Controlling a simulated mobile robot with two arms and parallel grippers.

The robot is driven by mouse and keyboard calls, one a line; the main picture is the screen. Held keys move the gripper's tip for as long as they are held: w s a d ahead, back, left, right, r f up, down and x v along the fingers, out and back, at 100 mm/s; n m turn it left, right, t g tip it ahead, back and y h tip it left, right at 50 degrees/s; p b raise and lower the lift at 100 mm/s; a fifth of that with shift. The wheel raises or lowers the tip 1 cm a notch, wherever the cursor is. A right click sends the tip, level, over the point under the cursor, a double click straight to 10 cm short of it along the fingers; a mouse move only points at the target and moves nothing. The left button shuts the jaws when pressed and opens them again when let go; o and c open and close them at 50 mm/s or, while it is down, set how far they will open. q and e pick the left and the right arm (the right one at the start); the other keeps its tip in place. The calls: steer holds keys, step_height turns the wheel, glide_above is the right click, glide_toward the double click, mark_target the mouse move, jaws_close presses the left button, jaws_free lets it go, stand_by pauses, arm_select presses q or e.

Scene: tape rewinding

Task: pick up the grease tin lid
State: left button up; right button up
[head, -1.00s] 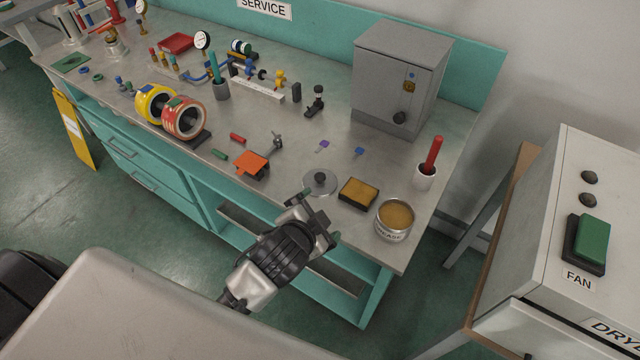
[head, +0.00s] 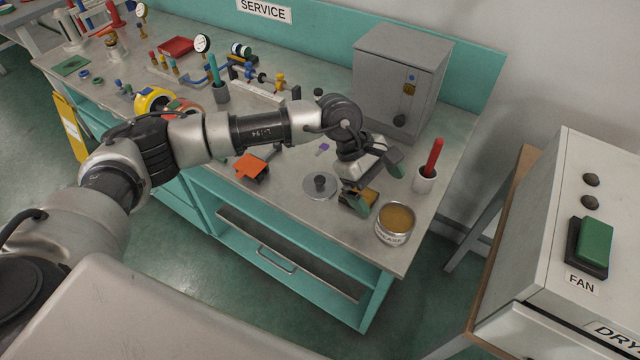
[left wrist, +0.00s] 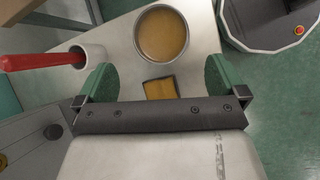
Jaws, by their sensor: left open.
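The grease tin lid (head: 320,186) is a grey disc with a dark knob, lying flat on the bench. The open grease tin (head: 395,224), full of tan grease, stands near the bench's right front corner, and shows at the top of the left wrist view (left wrist: 162,33). My left gripper (head: 374,186) is open and empty, above the bench to the right of the lid, over the yellow-brown sponge. The lid is not visible in the left wrist view. My right gripper is not in view.
The sponge (left wrist: 160,88) lies between my left fingers' outlines in the wrist view. A white cup with a red handle (head: 427,178) stands right of the gripper. A grey cabinet (head: 400,75) stands behind. An orange item (head: 252,167) lies left of the lid.

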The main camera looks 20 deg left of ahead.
arm_select(q)
steer(key=w+a+r+m+y, duration=0.1)
steer(key=w+a+y, duration=0.1)
steer(key=a+y, duration=0.35)
steer(key=w+a+r+m+y, duration=0.1)
steer(key=w+a+y, duration=0.15)
steer(key=a, duration=0.55)
steer(key=h+p, duration=0.1)
glide_above(321, 180)
steer(key=shift+t, duration=0.4)
step_height(321, 180, down, 5)
steer(key=shift+w+a+f, duration=0.1)
steer(key=shift+w+a, duration=0.05)
steer(key=f, duration=0.1)
steer(key=f+p, duration=0.1)
steer(key=f, duration=0.2)
steer(key=shift+s+f+p, duration=0.25)
steer(key=shift+f+p, duration=0.1)
steer(key=shift+p, duration=0.05)
steer(key=shift+f, duration=0.55)
steer(key=c, duration=0.7)
